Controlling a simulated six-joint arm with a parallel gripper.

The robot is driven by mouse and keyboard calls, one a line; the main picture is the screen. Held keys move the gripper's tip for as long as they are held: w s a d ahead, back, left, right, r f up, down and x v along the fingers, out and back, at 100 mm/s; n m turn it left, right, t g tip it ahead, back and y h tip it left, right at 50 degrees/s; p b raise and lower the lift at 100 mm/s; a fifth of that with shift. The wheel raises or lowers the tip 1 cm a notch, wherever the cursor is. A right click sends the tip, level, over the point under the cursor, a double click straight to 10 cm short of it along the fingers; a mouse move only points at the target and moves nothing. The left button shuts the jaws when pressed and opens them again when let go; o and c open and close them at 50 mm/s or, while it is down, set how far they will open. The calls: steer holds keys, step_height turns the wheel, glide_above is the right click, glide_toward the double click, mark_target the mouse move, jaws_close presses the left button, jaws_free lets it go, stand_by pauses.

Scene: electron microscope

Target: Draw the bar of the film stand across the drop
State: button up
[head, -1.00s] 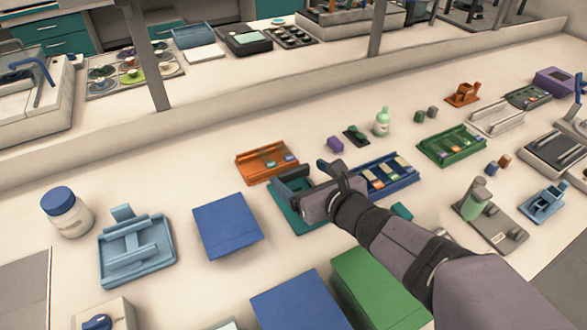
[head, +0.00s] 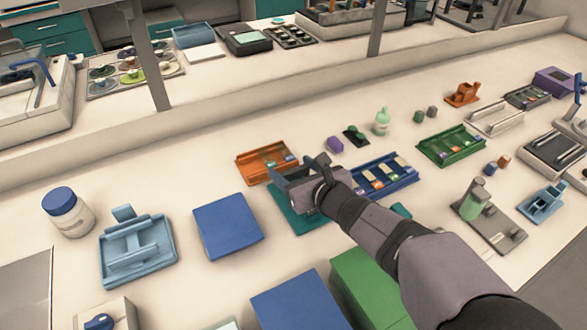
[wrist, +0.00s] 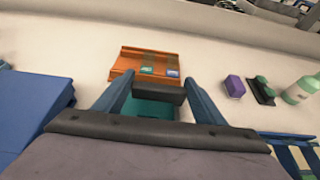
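The film stand (head: 296,222) appears to be the low teal base under my gripper, mostly covered by it in the head view. Its teal surface (wrist: 148,107) shows between my fingers in the wrist view. A dark grey bar (wrist: 158,94) spans the gap between the two blue fingers and seems to touch both. My gripper (head: 291,176) is low over the base, its fingers well apart with the bar between them. I cannot make out the drop; the gripper and bar hide part of the base.
An orange tray (head: 262,162) with small pieces lies just beyond the stand. A blue slotted rack (head: 402,184) is close on the right. A blue box (head: 227,226) stands to the left, and a green box (head: 372,288) under my arm. A purple block (head: 335,145) and a bottle (head: 382,121) stand behind.

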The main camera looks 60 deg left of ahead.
steer(key=shift+c, duration=1.4)
steer(key=shift+d+f+b, duration=0.1)
steer(key=shift+d+b, duration=0.25)
steer(key=d+b, duration=0.4)
steer(key=d, duration=0.3)
steer(key=shift+d, duration=0.5)
steer(key=shift+c, duration=0.2)
steer(key=shift+o, duration=0.2)
steer(key=o, duration=1.5)
steer(key=shift+d, duration=0.15)
steer(key=shift+r, duration=0.2)
